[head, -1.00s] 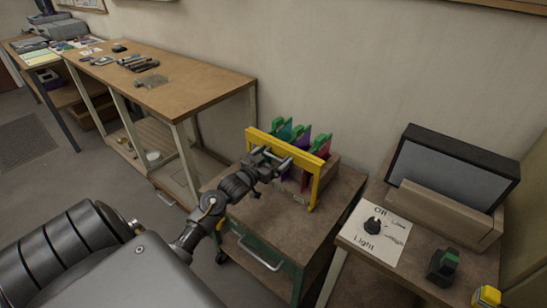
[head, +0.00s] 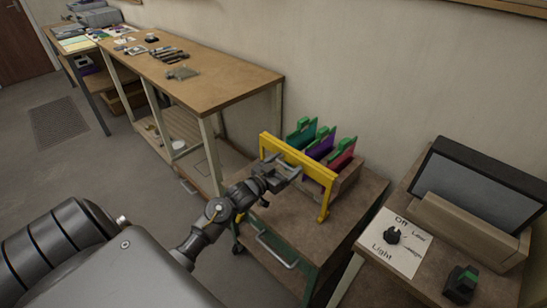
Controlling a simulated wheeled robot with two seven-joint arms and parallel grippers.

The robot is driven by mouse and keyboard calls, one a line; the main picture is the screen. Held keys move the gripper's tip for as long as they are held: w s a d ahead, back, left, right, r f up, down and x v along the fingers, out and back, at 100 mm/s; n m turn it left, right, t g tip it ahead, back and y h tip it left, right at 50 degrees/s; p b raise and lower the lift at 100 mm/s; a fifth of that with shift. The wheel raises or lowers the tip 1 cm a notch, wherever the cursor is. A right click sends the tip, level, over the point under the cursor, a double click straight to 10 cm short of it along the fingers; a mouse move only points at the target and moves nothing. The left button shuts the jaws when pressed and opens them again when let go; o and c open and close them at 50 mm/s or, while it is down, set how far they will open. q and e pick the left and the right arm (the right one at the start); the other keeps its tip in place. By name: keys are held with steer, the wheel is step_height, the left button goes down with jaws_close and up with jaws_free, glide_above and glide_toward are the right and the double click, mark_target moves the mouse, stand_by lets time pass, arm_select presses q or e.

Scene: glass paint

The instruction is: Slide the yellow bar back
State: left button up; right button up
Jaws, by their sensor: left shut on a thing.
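The yellow bar (head: 296,156) is a frame with a long top rail and a leg at each end. It stands at the front of a wooden rack (head: 347,179) on the small cart. Several coloured panels (head: 322,143) with green tops, teal, purple and red, stand in the rack behind the bar. My left gripper (head: 285,171) is shut on the yellow bar near the middle of its rail, and the fingertips are partly hard to make out. My right gripper is not in view.
The cart top (head: 300,222) is bare in front of the rack. A long workbench (head: 215,85) with tools stands at the left.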

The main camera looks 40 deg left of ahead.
arm_select(q)
steer(key=shift+f, duration=0.1)
steer(key=o, duration=1)
steer(key=shift+o, duration=1.3)
steer(key=shift+s+a, duration=0.1)
steer(key=shift+s, duration=0.15)
steer(key=s+a+b, duration=0.1)
steer(key=s, duration=0.9)
steer(key=shift+s+a, duration=0.2)
steer(key=shift+s, duration=0.2)
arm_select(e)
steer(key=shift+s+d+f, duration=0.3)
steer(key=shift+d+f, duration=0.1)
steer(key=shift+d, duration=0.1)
